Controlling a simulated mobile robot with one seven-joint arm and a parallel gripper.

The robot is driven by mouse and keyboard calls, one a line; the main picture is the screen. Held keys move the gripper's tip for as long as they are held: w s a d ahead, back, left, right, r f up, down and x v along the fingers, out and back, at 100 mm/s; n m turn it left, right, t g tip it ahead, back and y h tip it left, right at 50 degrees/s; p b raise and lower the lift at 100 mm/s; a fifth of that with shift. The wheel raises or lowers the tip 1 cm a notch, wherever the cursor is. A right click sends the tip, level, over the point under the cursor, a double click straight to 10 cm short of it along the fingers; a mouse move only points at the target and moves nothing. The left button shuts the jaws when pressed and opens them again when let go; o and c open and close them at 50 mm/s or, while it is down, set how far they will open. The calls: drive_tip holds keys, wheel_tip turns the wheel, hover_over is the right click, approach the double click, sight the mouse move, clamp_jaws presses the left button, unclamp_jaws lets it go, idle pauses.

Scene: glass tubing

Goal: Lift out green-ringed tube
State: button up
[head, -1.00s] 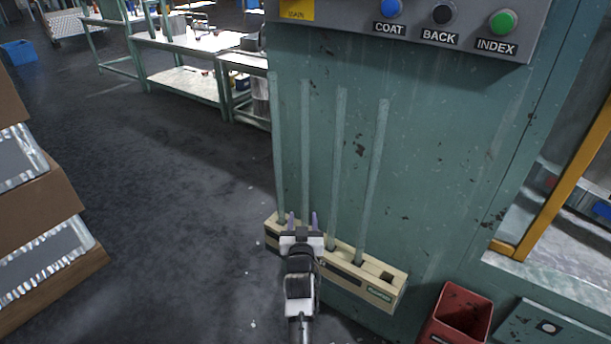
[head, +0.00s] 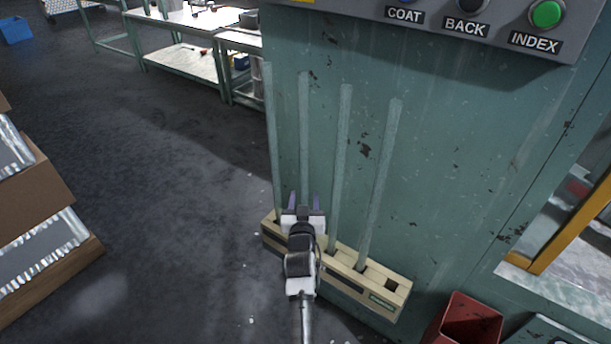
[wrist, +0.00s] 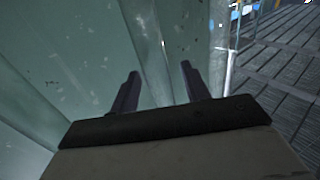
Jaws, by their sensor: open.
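Several pale glass tubes stand upright in a cream rack (head: 347,259) against the green machine. They are the far-left tube (head: 270,150), the second tube (head: 304,130), the third tube (head: 341,160) and the right tube (head: 380,180). I cannot make out a green ring on any of them. My gripper (head: 304,200) is open, low at the second tube, with its fingers to either side of it in the head view. The gripper hides this tube's lower end. In the wrist view the open fingers (wrist: 160,82) point at a pale, slanted tube (wrist: 152,45) between them.
The green machine panel (head: 450,180) rises close behind the tubes. Its control box (head: 420,35) overhangs at the top. A red bin (head: 468,320) is at the lower right. Stacked cartons (head: 45,200) stand at the left. The floor between is clear.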

drive_tip(key=shift+r, duration=0.15)
drive_tip(key=shift+c, duration=0.5)
clamp_jaws()
